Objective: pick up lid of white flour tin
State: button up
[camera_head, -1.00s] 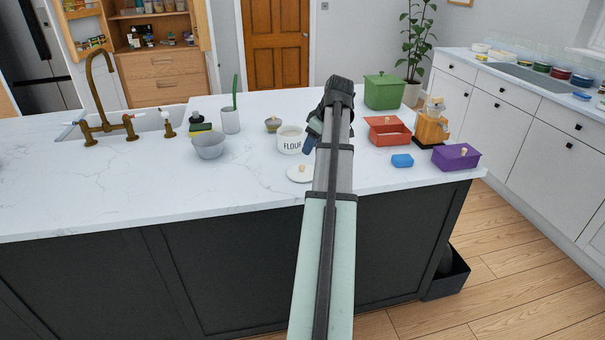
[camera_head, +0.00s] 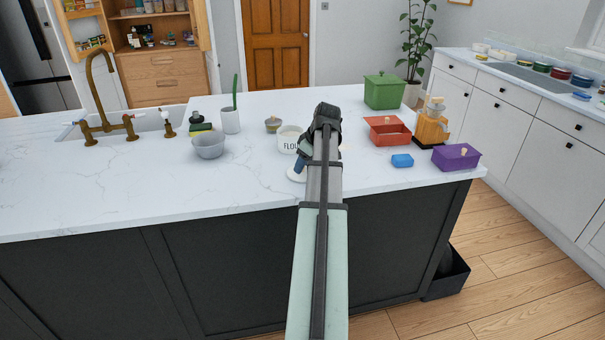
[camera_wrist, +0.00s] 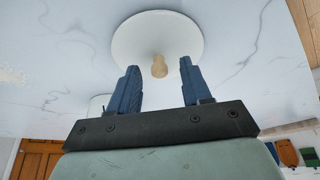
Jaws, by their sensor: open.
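The white round lid (camera_wrist: 150,38) with a small wooden knob (camera_wrist: 159,68) lies on the marble counter. In the wrist view my gripper (camera_wrist: 157,76) is open, with one blue finger on each side of the knob in the picture; I cannot tell how far above the lid they are. In the head view the lid (camera_head: 295,174) shows only at its left part, the rest hidden behind my gripper (camera_head: 299,165) and arm. The white flour tin (camera_head: 288,140) stands open just behind the lid, its lettering partly covered by my gripper.
A grey bowl (camera_head: 208,145) stands left of the tin, and a small bowl (camera_head: 272,125) behind it. The counter's front left is clear.

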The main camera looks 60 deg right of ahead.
jog(key=shift+c, duration=0.3)
grip_shut()
dwell(0.4)
notch_tip(320, 180, up, 8)
jog(key=shift+r, duration=0.25)
jog(key=w+d+r, duration=0.2)
jog(key=w+d, duration=0.4)
jog(key=w+d+r, duration=0.3)
jog(key=w+d, duration=0.3)
jog(key=w, duration=0.1)
jog(key=shift+w+d+r, duration=0.3)
jog(key=shift+d+r, duration=0.05)
